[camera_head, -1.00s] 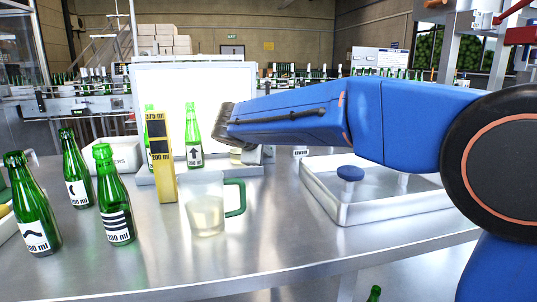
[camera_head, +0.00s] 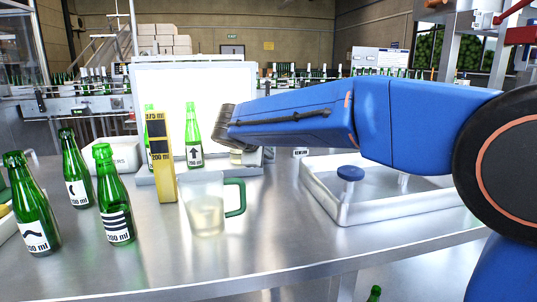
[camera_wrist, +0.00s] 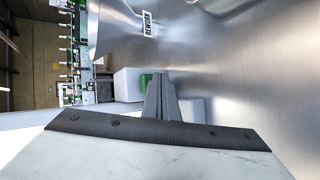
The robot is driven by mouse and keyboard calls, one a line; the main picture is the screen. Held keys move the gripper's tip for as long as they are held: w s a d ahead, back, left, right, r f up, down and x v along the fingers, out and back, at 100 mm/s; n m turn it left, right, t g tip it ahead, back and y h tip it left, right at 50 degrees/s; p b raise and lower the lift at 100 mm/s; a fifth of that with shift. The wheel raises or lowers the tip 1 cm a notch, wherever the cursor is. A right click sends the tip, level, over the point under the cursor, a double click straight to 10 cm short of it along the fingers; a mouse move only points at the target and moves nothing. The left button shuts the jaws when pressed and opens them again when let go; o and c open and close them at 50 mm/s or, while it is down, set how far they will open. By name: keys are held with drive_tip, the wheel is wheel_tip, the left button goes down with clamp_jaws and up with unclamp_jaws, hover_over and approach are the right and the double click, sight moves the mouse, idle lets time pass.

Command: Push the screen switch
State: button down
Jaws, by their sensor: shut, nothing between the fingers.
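The screen (camera_head: 225,88) is a bright, lit white panel standing at the back of the steel table. At its lower right, a small pale block (camera_head: 237,158), possibly the switch, is partly hidden by my arm. My gripper (camera_head: 219,137) is in front of the screen's right part, just above that block, with its tips hard to make out. In the wrist view my gripper (camera_wrist: 158,80) is shut and empty, its fingers pointing at a white box (camera_wrist: 127,85) with a green patch. Whether the fingers touch the box I cannot tell.
A green bottle (camera_head: 193,135) and a yellow gauge (camera_head: 161,160) stand left of my gripper. A clear jug (camera_head: 205,210) with a green handle is in front. Several bottles stand at left. A metal tray (camera_head: 345,213) is at right, near a REWORK label (camera_head: 301,152).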

drive_tip(key=shift+s+d, duration=0.25)
drive_tip(key=shift+s, duration=0.65)
drive_tip(key=shift+s+d, duration=0.25)
drive_tip(key=shift+s, duration=0.65)
drive_tip(key=shift+s+d, duration=0.25)
drive_tip(key=shift+s, duration=0.65)
